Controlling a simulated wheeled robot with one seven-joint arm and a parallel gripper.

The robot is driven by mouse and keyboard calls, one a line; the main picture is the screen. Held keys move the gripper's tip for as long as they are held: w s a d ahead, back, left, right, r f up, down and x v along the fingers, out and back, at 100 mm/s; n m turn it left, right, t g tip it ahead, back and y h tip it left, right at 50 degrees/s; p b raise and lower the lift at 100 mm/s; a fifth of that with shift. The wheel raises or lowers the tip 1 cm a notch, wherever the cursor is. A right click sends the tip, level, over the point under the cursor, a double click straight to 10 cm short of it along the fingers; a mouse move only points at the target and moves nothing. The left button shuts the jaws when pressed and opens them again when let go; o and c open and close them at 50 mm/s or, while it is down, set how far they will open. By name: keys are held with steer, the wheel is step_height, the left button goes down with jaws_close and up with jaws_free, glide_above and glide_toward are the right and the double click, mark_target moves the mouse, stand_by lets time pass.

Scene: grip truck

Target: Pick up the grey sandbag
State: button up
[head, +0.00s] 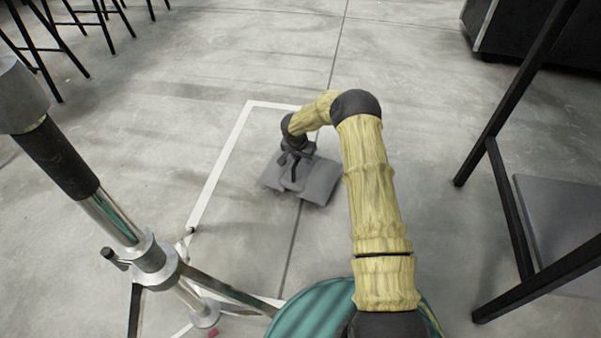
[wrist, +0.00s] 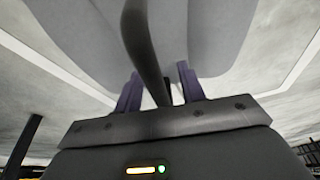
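The grey sandbag (head: 318,181) appears to lie on the concrete floor, inside a white taped outline, with its two halves spread to either side. My gripper (head: 294,168) is right over its middle and hides part of it. In the wrist view the sandbag (wrist: 215,35) fills the upper middle, and its dark strap (wrist: 143,45) runs down toward my gripper (wrist: 160,88). The two fingers stand apart, with the strap between them and room to spare. Whether the strap touches either finger I cannot tell.
A metal stand (head: 150,255) with spread legs rises at the left, near the white tape (head: 222,165). A black frame (head: 510,205) stands at the right, beside a grey panel (head: 555,225). Black stools (head: 40,45) are at the far left. Floor beyond the sandbag is clear.

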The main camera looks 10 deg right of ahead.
steer(key=shift+f, duration=0.1)
steer(key=shift+c, duration=0.2)
jaws_close()
stand_by(1.4)
steer(key=shift+w+r, duration=0.2)
